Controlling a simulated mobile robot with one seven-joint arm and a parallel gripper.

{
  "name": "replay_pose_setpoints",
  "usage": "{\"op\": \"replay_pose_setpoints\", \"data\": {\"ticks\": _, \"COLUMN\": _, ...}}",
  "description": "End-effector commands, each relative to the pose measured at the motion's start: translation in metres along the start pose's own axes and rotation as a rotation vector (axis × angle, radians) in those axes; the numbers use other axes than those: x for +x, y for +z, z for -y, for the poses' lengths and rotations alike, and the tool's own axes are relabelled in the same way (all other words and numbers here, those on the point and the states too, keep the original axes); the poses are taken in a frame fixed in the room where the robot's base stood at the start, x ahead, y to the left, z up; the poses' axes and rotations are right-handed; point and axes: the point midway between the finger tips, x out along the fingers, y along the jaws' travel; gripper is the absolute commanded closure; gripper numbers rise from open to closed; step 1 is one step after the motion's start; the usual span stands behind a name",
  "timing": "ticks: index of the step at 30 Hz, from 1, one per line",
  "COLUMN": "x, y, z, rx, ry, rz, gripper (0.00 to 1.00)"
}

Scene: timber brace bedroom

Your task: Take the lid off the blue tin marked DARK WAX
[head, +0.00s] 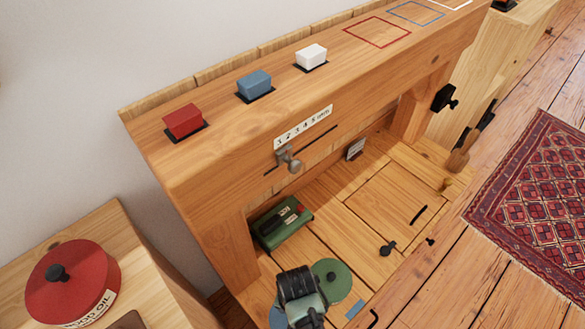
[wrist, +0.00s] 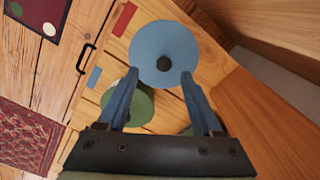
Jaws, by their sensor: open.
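A round blue lid with a dark knob, on the blue tin (wrist: 163,40), faces me in the wrist view. In the head view the blue tin (head: 276,317) is mostly hidden behind my gripper at the bottom edge. The DARK WAX marking does not show in either view. My gripper (wrist: 160,74) is open, its two blue fingers spread on either side of the dark knob. Whether the fingers touch the lid cannot be told.
A green tin (head: 331,271) stands close beside the blue one, partly behind a finger in the wrist view. A green box (head: 283,222) lies deeper under the timber beam (head: 240,150). A red tin (head: 72,283) stands on the left cabinet. Wood walls the wrist view's right.

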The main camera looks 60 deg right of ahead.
Motion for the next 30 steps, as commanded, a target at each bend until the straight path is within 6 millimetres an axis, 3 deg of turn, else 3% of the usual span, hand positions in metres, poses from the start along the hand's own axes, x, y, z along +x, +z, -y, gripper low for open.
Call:
{"op": "replay_pose_setpoints", "data": {"ticks": 5, "x": 0.013, "y": 0.0, "z": 0.001, "rx": 0.0, "ry": 0.0, "rz": -0.001, "gripper": 0.33}}
{"op": "replay_pose_setpoints", "data": {"ticks": 15, "x": 0.059, "y": -0.002, "z": 0.006, "rx": -0.001, "ry": 0.0, "rz": 0.0, "gripper": 0.33}}
{"op": "replay_pose_setpoints", "data": {"ticks": 24, "x": 0.06, "y": -0.002, "z": 0.007, "rx": -0.001, "ry": -0.001, "rz": -0.002, "gripper": 0.33}}
{"op": "replay_pose_setpoints", "data": {"ticks": 30, "x": 0.06, "y": -0.002, "z": 0.006, "rx": -0.001, "ry": 0.0, "rz": -0.002, "gripper": 0.69}}
